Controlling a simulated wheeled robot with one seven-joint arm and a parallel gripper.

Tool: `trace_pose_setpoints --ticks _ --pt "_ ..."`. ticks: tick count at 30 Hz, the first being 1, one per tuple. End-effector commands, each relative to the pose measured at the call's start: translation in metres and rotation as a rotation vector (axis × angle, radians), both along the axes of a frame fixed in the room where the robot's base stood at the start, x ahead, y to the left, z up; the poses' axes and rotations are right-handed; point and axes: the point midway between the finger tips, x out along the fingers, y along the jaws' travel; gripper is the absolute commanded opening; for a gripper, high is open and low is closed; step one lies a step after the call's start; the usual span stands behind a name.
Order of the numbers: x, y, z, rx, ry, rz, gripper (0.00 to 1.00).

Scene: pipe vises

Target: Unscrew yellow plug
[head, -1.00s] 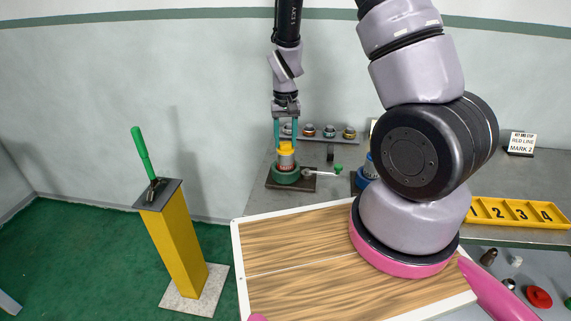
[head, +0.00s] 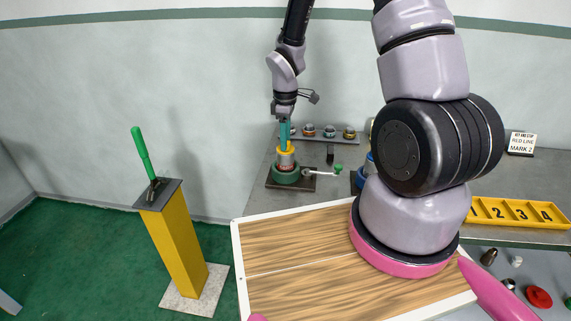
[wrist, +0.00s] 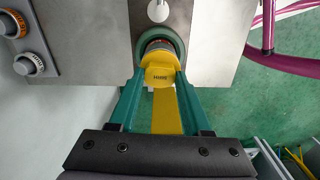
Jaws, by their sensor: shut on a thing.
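The yellow plug (head: 286,151) sits on top of a short upright pipe (head: 286,161) with a reddish band. The pipe stands in a green round vise (head: 286,175) on a dark base plate. My gripper (head: 285,146) points down from above, its teal fingers shut on the plug. In the wrist view the yellow plug (wrist: 160,75) is between the two fingertips of my gripper (wrist: 160,82), with the green vise ring (wrist: 181,45) beyond. A yellow strip also shows between the fingers; I cannot tell what it is. The pipe is mostly hidden there.
A lever with a green knob (head: 339,168) sticks out right of the vise. A blue vise (head: 368,172) is partly hidden by my arm. Several fittings stand on a rack (head: 318,139) behind. A yellow numbered tray (head: 515,213) lies right. A yellow post (head: 180,245) stands left.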

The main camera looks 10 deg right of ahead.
Motion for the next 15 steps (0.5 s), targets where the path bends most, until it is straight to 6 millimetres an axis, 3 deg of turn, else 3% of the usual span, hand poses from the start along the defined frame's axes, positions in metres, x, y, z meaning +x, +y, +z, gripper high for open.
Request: trace_pose_setpoints --ticks 10,15 --pt "0.0000 0.0001 0.0000 0.000 0.000 0.048 0.00" --pt "0.0000 -0.0010 0.0001 0.002 0.001 0.335 0.00"
